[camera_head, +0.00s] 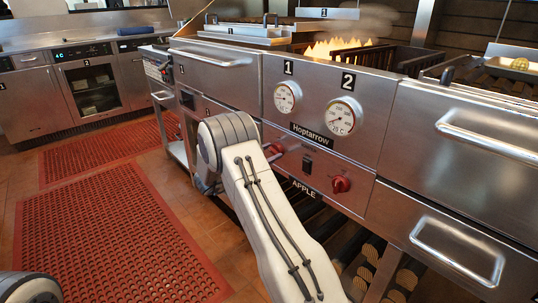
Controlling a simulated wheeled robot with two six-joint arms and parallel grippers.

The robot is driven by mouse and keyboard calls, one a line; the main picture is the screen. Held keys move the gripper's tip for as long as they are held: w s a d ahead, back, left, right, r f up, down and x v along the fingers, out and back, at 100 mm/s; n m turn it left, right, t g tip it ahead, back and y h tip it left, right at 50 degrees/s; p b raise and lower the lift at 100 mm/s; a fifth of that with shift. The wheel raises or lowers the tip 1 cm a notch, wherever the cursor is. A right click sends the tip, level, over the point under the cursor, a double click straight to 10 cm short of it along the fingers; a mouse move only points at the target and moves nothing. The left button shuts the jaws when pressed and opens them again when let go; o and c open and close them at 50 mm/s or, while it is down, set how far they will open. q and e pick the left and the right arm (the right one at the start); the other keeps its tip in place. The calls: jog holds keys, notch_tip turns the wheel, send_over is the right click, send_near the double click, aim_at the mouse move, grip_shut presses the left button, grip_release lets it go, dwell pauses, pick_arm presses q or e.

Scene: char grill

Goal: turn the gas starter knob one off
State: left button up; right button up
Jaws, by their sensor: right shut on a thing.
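The grill's steel front panel (318,141) carries two red gas knobs. The left red knob (276,149), below the gauge marked 1, is mostly hidden behind my right arm. The right red knob (341,184), below the gauge marked 2, is in plain view with nothing touching it. My right gripper (268,153) is at the left knob, shut on it. Its fingers are largely hidden by my own wrist. My left gripper is out of view; only a rounded part of my left arm shows at the bottom left corner.
Two round gauges (286,97) sit above the knobs, with a black switch (307,164) between the knobs. Flames (338,47) burn on the grill top. Drawer handles (457,251) stick out at the right. Red floor mats (110,235) lie at the left.

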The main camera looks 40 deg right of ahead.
jog(key=m, duration=0.1)
jog(key=m+b, duration=0.1)
jog(key=m, duration=0.1)
jog(key=shift+a+f+m+b, duration=0.1)
jog(key=shift+f+m+b, duration=0.2)
jog(key=shift+m, duration=0.1)
jog(key=m+b, duration=0.2)
jog(key=m, duration=0.1)
jog(key=shift+s+m, duration=0.1)
jog(key=shift+m, duration=0.2)
jog(key=shift+m+b, duration=3.55)
jog(key=shift+m, duration=0.15)
jog(key=o, duration=1.3)
jog(key=shift+o, duration=0.2)
jog(key=shift+r, duration=0.1)
